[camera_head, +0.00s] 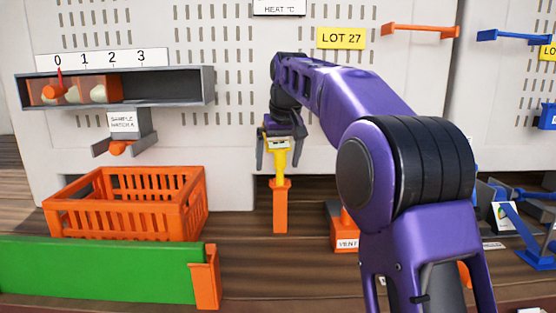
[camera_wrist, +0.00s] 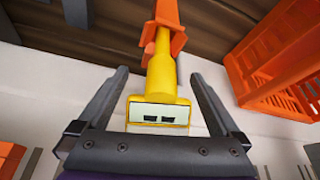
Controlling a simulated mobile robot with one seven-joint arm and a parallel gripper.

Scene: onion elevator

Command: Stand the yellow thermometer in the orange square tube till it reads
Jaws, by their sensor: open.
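The yellow thermometer (camera_head: 279,154) stands upright with its lower end in the top of the orange square tube (camera_head: 280,208). In the wrist view the thermometer (camera_wrist: 159,85) shows a pale display with two dark marks, too small to read. The orange tube (camera_wrist: 167,14) shows beyond it at the top of that view. My gripper (camera_head: 276,160) is around the thermometer's head from above. In the wrist view the fingers of my gripper (camera_wrist: 161,73) are spread wide, with a gap on each side of the thermometer. How deep the thermometer sits is hidden inside the tube.
An orange crate (camera_head: 108,229) stands left of the tube, behind a green board (camera_head: 95,270). A sample watcher shelf (camera_head: 180,88) hangs above the crate. An orange vent box (camera_head: 344,232) stands to the right, partly behind my arm. The perforated wall (camera_head: 215,50) rises behind.

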